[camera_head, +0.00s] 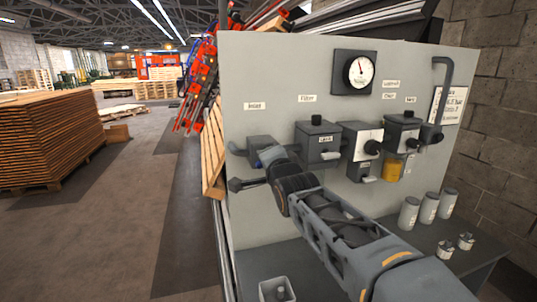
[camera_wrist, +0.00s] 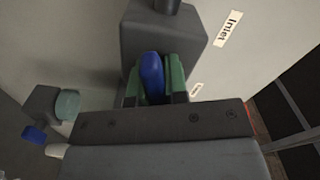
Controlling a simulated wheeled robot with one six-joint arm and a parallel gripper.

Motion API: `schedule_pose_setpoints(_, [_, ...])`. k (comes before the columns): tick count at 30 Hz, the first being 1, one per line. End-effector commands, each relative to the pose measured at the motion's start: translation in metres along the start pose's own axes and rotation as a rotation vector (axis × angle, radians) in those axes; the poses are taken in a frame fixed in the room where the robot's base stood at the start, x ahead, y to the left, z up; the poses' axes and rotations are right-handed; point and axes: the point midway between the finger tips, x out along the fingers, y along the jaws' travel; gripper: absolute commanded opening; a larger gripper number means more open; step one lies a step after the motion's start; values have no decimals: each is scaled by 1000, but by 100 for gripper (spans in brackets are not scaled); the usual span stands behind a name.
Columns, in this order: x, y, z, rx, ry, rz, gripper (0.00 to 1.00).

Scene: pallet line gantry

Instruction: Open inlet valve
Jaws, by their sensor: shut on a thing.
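The inlet valve is a grey block (camera_head: 261,143) at the left of the grey panel, below a label (camera_head: 254,106) reading "Inlet". Its body (camera_wrist: 165,38) also fills the upper middle of the wrist view. A blue handle (camera_wrist: 152,74) sticks out from it, pointing towards the wrist camera. My gripper (camera_wrist: 157,82) is shut on this handle, with a green-padded finger on either side of it. In the head view my gripper (camera_head: 271,157) reaches the valve's front and hides most of the handle.
The filter unit (camera_head: 317,145) stands close right of the valve, with other grey units beyond. A gauge (camera_head: 361,72) is above. Several canisters and tins stand on the shelf (camera_head: 395,240) at right. An open container (camera_head: 276,289) is at its front left.

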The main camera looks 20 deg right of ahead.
Motion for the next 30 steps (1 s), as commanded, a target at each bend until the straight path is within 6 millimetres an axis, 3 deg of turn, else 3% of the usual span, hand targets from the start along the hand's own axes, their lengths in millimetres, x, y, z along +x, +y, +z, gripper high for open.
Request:
schedule_pose_setpoints(15, [0,2,0,325,0,-1,0])
schedule_pose_setpoints(30, [0,2,0,395,0,-1,0])
